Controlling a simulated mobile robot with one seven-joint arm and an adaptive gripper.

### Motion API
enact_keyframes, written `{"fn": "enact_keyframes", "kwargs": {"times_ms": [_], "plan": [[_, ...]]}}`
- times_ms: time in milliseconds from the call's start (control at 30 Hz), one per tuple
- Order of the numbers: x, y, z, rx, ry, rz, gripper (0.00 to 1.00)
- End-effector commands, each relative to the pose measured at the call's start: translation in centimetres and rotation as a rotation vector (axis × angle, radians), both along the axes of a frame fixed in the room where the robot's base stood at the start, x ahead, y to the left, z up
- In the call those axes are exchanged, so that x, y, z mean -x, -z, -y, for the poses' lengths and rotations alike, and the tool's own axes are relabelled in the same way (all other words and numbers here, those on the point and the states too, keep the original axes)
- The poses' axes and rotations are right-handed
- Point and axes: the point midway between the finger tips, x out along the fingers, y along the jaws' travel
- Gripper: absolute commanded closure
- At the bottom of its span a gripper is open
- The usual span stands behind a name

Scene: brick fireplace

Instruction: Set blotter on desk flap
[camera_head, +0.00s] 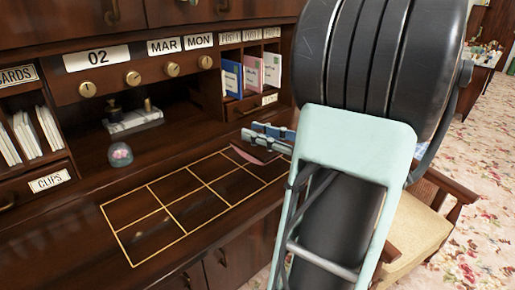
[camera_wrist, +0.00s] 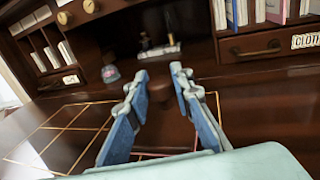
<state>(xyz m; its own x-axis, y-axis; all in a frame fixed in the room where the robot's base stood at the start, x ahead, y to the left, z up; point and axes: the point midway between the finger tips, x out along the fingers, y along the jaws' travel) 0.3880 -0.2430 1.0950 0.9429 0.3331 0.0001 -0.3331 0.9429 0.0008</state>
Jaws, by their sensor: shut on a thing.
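My gripper (camera_head: 262,137) is near the right part of the desk flap (camera_head: 88,245), with its blue-grey fingers closed around the blotter (camera_head: 243,155). The blotter is dark brown with a pinkish curved edge. In the wrist view, a brown part of the blotter (camera_wrist: 160,90) shows between the fingertips. My fingers and arm hide part of it. The flap is dark wood with a gold-lined grid of rectangles, and its cells look empty. The blotter is over or beside the grid's far right end; I cannot tell whether it touches the flap.
A glass paperweight (camera_head: 120,154) and an inkstand (camera_head: 133,121) stand behind the grid. Pigeonholes with envelopes (camera_head: 251,74) are at the back right, and cards (camera_head: 28,138) at the left. A wooden armchair (camera_head: 415,225) stands right of the desk, partly behind my arm.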

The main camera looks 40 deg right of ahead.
Motion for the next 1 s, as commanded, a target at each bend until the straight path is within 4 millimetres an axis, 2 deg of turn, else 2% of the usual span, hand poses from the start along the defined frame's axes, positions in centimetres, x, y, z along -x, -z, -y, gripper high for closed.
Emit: {"fn": "enact_keyframes", "kwargs": {"times_ms": [33, 133, 600, 633, 733, 767, 1000], "plan": [[0.0, 1.3, 0.0, 0.0, 0.001, 0.001, 1.0], [0.1, 2.2, 0.0, 0.0, 0.001, 0.001, 1.0], [0.1, 2.7, 0.0, -0.001, 0.0, 0.0, 1.0], [0.1, 2.6, 0.0, -0.001, 0.001, 0.0, 0.76], [0.1, 2.6, 0.0, 0.0, 0.001, 0.0, 0.65], [0.1, 2.6, 0.0, 0.0, 0.001, 0.0, 0.61], [0.1, 2.6, 0.0, 0.0, 0.001, 0.0, 0.61]]}}
